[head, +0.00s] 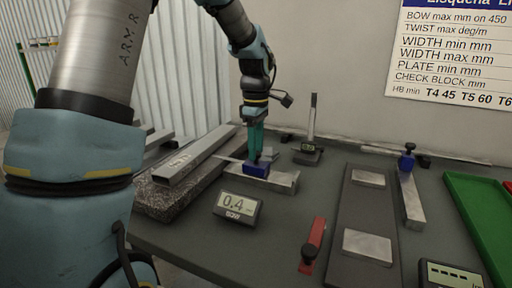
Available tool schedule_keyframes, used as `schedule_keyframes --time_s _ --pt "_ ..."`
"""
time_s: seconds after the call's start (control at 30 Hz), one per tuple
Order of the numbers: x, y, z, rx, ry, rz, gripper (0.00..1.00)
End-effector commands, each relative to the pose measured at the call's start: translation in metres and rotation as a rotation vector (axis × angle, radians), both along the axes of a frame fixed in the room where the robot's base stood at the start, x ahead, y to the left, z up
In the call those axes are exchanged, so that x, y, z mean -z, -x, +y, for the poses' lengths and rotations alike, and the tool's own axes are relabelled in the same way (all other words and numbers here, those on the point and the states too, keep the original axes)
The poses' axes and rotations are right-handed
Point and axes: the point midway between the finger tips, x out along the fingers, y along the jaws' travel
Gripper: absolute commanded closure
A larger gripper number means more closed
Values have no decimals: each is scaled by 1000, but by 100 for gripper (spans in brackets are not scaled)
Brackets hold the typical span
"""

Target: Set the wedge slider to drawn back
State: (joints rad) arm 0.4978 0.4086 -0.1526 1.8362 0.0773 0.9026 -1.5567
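My gripper (254,152) points straight down at the back of the table, its teal fingers at a blue block (257,169). The blue block, which looks like the wedge slider, sits on a silver metal wedge-like piece (284,182). The fingertips overlap the top of the blue block in this view. I cannot tell whether they grip it, only touch it, or stand just behind it. The fingers look close together, but the gap between them does not show clearly. The far side of the slider is hidden.
A display reading 0.4 (238,206) stands in front of the slider. A metal channel (194,155) lies on a granite slab (160,200) to the left.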

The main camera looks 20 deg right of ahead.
Motion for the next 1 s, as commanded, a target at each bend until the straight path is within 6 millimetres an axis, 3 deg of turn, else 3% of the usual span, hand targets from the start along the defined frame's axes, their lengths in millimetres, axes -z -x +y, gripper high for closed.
schedule_keyframes --time_s 0.03,0.4,1.0 --pt "0 0 0 0 0 0 60" --pt "0 0 0 0 0 0 100" --pt "0 0 0 0 -1 1 100"
